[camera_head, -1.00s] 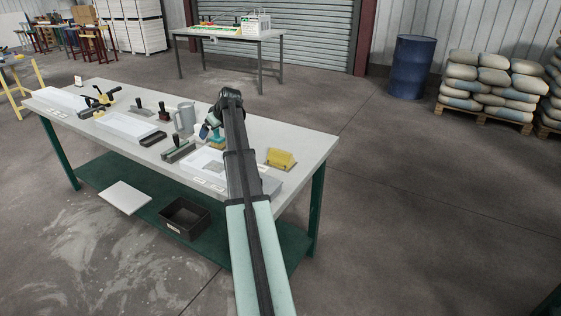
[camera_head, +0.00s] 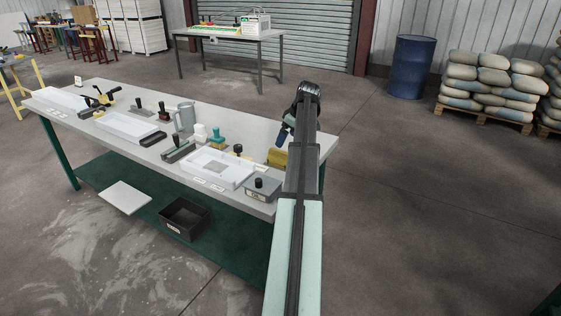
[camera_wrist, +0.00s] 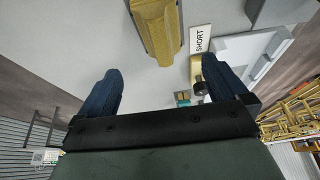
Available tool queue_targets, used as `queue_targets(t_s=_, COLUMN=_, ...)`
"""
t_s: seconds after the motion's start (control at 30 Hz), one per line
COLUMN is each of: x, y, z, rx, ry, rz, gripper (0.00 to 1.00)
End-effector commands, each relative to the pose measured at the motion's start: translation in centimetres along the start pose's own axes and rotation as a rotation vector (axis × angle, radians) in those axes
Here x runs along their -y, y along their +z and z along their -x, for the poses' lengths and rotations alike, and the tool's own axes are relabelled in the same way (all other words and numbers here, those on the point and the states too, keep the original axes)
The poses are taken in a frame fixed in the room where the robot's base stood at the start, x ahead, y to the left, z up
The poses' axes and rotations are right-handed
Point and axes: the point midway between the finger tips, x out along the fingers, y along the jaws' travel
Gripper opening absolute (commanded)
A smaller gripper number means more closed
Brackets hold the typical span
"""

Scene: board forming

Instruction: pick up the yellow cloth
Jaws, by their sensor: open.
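The yellow cloth (camera_head: 277,157) lies folded at the right end of the workbench, partly hidden behind my arm in the head view. In the wrist view the cloth (camera_wrist: 158,28) is at the top centre, beyond and between my fingertips. My gripper (camera_wrist: 160,84) is open, its two blue fingers spread wide with nothing between them. It is above the bench, close to the cloth but apart from it. In the head view my gripper (camera_head: 283,137) is partly hidden by the arm.
The workbench (camera_head: 240,128) holds a white tray (camera_head: 231,174) with a dark-knobbed tool beside it, a grey block with a black knob (camera_head: 262,187), a teal-handled stamp (camera_head: 217,137) and a grey mug (camera_head: 185,117). A label reading SHORT (camera_wrist: 201,38) lies beside the cloth.

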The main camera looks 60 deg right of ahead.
Motion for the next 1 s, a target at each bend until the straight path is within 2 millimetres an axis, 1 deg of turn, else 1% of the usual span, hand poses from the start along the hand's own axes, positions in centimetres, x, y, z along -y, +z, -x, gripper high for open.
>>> queue_targets(t_s=0.03, x=0.1, y=0.0, z=-1.0, rx=0.001, ry=-0.002, rz=0.0, gripper=1.0)
queue_targets(t_s=0.1, x=0.1, y=0.0, z=-2.3, rx=0.001, ry=-0.001, rz=-0.001, gripper=1.0)
queue_targets(t_s=0.3, x=0.0, y=0.0, z=-4.8, rx=0.0, ry=0.0, rz=-0.001, gripper=1.0)
queue_targets(t_s=0.67, x=0.1, y=0.1, z=-6.5, rx=0.0, ry=0.0, rz=-0.001, gripper=1.0)
queue_targets(t_s=1.0, x=0.3, y=0.4, z=-10.6, rx=0.0, ry=0.0, rz=-0.001, gripper=1.0)
